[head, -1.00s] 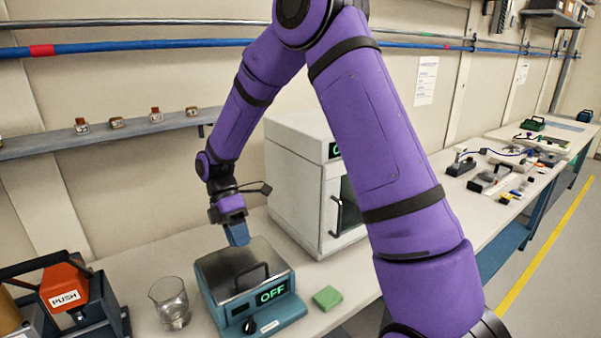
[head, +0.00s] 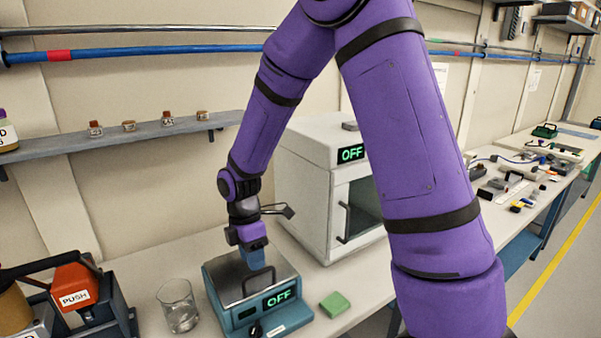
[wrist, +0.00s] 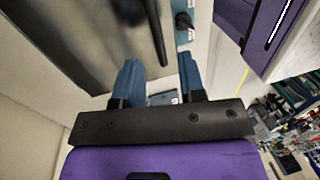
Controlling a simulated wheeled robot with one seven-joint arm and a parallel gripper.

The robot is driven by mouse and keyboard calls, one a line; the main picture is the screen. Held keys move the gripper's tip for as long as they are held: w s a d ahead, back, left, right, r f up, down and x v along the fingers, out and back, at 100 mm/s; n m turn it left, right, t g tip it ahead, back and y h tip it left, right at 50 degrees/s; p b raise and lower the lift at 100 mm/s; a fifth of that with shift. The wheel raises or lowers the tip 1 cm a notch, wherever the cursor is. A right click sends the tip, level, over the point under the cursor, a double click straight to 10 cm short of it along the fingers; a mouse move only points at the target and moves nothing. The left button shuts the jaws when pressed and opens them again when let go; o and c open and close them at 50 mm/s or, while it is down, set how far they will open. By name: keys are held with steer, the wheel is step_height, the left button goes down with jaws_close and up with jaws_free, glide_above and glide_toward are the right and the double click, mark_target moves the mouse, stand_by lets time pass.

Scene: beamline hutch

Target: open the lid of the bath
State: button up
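The bath (head: 225,318) is a teal box with a metal lid (head: 226,275), on the bench in the head view. The lid lies shut and carries a black bar handle (head: 245,284). The bath display reads OFF. My gripper (head: 256,262) points down over the lid, close to the handle and partly in front of it. In the wrist view my gripper (wrist: 160,65) has its two blue fingers apart with nothing between them. The handle (wrist: 159,35) lies just beyond the fingertips, roughly in line with the gap. I cannot tell whether a finger touches it.
A glass beaker (head: 178,306) stands left of the bath, and a green block (head: 335,304) lies to its right. A white oven (head: 306,180) stands behind on the right. A device with a red PUSH panel (head: 73,287) is at far left. A shelf (head: 110,139) runs along the wall.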

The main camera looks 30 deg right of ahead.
step_height(320, 180, up, 8)
steer(key=w, duration=0.1)
steer(key=s+d+r+m+t, duration=0.2)
steer(key=s+d+r+m, duration=0.1)
steer(key=s+r+m, duration=0.3)
steer(key=s+d+r+m+t, duration=0.3)
steer(key=s+r+m, duration=0.3)
steer(key=r, duration=0.3)
steer(key=shift+r, duration=0.3)
stand_by(0.5)
